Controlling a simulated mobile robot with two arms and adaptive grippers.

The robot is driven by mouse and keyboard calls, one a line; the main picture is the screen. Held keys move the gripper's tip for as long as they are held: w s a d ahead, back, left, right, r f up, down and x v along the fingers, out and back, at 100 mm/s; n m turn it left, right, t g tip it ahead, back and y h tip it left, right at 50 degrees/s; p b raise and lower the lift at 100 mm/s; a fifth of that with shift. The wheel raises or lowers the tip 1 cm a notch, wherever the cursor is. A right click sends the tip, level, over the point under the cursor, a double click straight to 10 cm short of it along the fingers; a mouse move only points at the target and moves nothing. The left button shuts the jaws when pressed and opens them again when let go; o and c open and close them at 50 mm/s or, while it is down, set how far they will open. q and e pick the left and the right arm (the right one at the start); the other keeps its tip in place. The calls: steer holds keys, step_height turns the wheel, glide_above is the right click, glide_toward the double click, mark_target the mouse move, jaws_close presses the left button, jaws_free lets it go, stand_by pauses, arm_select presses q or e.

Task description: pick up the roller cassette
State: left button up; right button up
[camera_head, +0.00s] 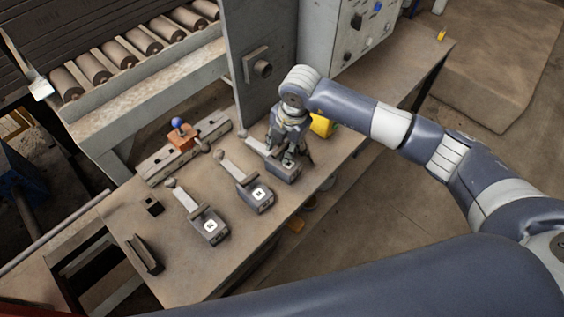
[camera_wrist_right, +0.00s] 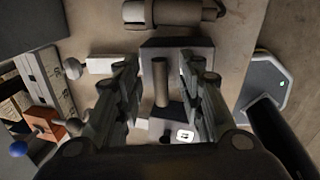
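Three similar grey roller cassettes with white labels stand in a row on the bench. They are the left one (camera_head: 209,227), the middle one (camera_head: 257,196) and the right one (camera_head: 286,171). My right gripper (camera_head: 291,152) points down over the right cassette and hides part of it. In the right wrist view my right gripper (camera_wrist_right: 163,95) is open. Its fingers stand apart on either side of a dark upright post (camera_wrist_right: 161,80), with a gap on each side. A white label (camera_wrist_right: 185,136) shows near the post. My left gripper is not in view.
A long block with an orange piece and blue knob (camera_head: 178,124) lies behind the cassettes. A grey panel (camera_head: 262,70) and control box stand behind my right gripper. A yellow object (camera_head: 321,125) is close to its right. A small dark block (camera_head: 152,205) sits at left.

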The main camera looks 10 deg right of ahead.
steer(key=shift+c, duration=0.6)
jaws_close()
steer(key=shift+r, duration=0.2)
